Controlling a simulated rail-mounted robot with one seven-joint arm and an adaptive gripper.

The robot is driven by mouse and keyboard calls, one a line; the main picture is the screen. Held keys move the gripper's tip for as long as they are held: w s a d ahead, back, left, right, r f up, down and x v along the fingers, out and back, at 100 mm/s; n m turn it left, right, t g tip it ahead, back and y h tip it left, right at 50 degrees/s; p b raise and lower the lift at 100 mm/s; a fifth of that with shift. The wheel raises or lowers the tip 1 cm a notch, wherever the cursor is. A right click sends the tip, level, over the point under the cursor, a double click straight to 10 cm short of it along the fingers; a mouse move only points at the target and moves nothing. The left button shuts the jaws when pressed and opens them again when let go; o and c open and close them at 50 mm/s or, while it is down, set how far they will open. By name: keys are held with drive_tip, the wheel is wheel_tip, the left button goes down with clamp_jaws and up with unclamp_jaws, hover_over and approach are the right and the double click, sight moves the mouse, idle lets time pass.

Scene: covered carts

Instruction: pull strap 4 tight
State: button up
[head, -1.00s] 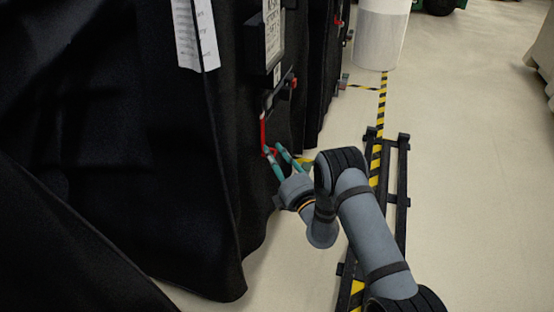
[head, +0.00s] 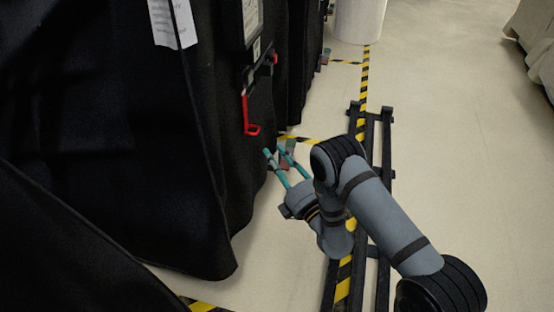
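A red strap (head: 245,108) hangs down the side of a black-covered cart from a dark buckle below a label holder. Its lower end forms a small red loop (head: 252,130). No strap number is readable on it, so I cannot tell if it is strap 4. My gripper (head: 275,149) has two teal fingers, spread apart. It is below and slightly right of the loop, apart from the strap, with nothing visibly held. A small grey and red piece (head: 289,153) shows behind the fingers, low by the cart.
The black cover (head: 130,150) fills the left side. A dark floor rail (head: 387,140) and yellow-black tape (head: 363,90) run along the aisle beneath my arm. A white drum (head: 360,20) stands at the far end. The floor to the right (head: 460,130) is clear.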

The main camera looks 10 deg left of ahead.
sight(259, 129)
drive_tip(key=shift+s+d, duration=0.2)
drive_tip(key=shift+s, duration=0.1)
drive_tip(key=shift+w+a, duration=0.1)
drive_tip(key=shift+w, duration=0.05)
idle(0.5)
drive_tip(key=shift+x, duration=5.8)
drive_tip(key=shift+w, duration=0.15)
